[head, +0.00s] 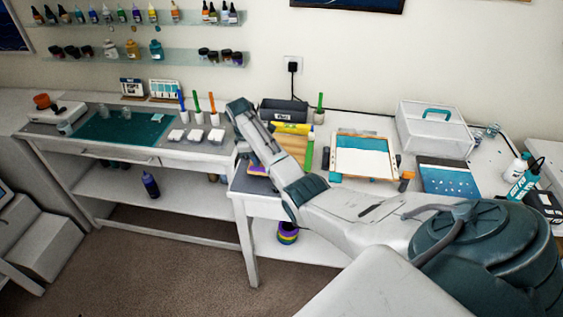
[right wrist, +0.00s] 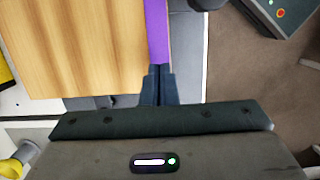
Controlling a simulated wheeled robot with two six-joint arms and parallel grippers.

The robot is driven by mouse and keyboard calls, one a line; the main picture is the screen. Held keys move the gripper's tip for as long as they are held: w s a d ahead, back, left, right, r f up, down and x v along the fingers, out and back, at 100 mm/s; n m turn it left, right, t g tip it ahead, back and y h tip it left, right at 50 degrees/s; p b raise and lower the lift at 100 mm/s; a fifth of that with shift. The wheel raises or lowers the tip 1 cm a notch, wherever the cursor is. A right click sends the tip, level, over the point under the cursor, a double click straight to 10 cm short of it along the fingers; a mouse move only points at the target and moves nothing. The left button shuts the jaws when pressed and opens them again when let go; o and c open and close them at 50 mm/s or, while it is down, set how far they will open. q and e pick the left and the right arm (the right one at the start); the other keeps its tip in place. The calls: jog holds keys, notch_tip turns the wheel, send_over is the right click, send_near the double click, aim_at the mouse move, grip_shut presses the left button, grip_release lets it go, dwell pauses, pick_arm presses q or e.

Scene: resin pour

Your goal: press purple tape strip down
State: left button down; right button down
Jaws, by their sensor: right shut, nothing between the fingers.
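The purple tape strip (right wrist: 157,32) runs along the right edge of a wooden board (right wrist: 75,45) in the right wrist view. In the head view a bit of purple (head: 257,171) shows at the board's near left side, and my right arm covers much of the board (head: 291,146). My right gripper (right wrist: 158,70) is shut and empty. Its fingertips are at the near end of the visible strip, over or on it; I cannot tell if they touch. In the head view my right gripper (head: 245,155) is small and partly hidden by the arm. My left gripper is not in view.
Coloured tape rolls (head: 288,233) sit on the lower shelf.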

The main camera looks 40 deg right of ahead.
jog(key=shift+f, duration=0.75)
dwell(0.4)
jog(key=shift+s+d+p, duration=0.3)
jog(key=shift+s+d, duration=0.05)
jog(key=shift+s, duration=0.1)
jog(key=shift+s+d+f, duration=0.1)
jog(key=shift+s+d, duration=0.2)
jog(key=shift+s, duration=0.1)
jog(key=shift+s+d, duration=0.5)
jog(key=shift+s, duration=0.1)
jog(key=shift+s+d, duration=1.05)
jog(key=shift+s, duration=0.05)
jog(key=shift+d, duration=0.1)
jog(key=shift+s+d, duration=0.45)
jog(key=shift+s, duration=0.3)
jog(key=shift+d, duration=0.1)
